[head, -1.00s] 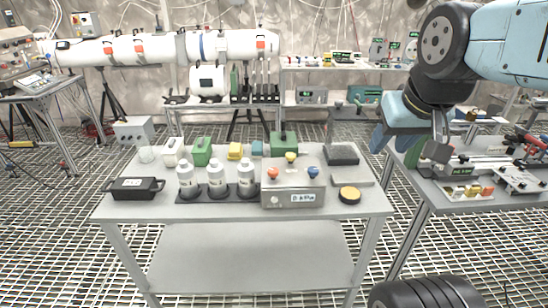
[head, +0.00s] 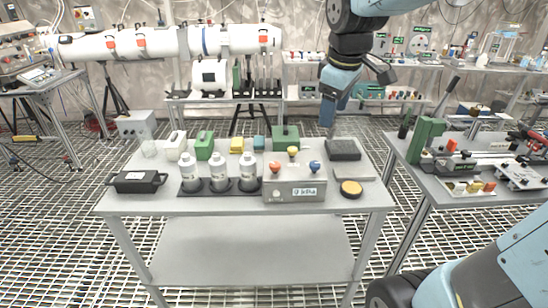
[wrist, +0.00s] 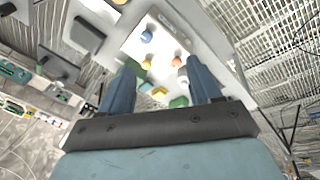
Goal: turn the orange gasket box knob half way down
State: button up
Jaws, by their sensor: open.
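The gasket box (head: 290,194) is a grey box at the front right of the middle table. On its top are an orange knob (head: 274,167) at the left, a yellow knob (head: 292,151) behind, and a blue knob (head: 314,166) at the right. My gripper (head: 328,122) is open and empty, above and behind the box's right side, apart from it. In the wrist view the orange knob (wrist: 177,61) and blue knob (wrist: 146,37) show beyond the open fingers (wrist: 163,68). I cannot tell the knob's angle.
White bottles (head: 219,178) stand in a dark rack just left of the box. Green, yellow and teal blocks stand behind. A dark block (head: 343,149) and a round yellow-topped button (head: 351,188) are to the right. The right table (head: 460,200) holds tools.

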jog(key=w+a+f+n+g, duration=0.2)
jog(key=w+a+f+n, duration=0.2)
jog(key=w+a+n, duration=0.3)
jog(key=n+g, duration=0.1)
jog(key=n, duration=0.4)
send_near(275, 164)
notch_tip(275, 164, down, 9)
jog(key=shift+r, duration=0.15)
jog(key=c, duration=1)
jog(key=shift+c, duration=0.2)
